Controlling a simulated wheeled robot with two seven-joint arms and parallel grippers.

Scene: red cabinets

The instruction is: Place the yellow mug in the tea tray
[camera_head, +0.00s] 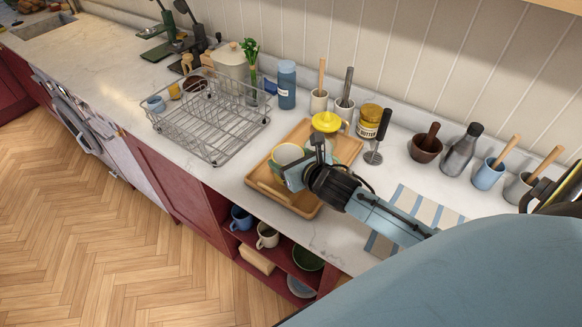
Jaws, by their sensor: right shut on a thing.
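The wooden tea tray (265,186) lies on the counter at the middle. My left gripper is not in view.
A wire dish rack (212,125) stands left of the tray. A butter jar (369,122), a dark-handled tool (378,140) and utensil cups (319,101) stand behind and right. A striped cloth (407,207) lies at the right. Open shelves below hold mugs (267,236).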

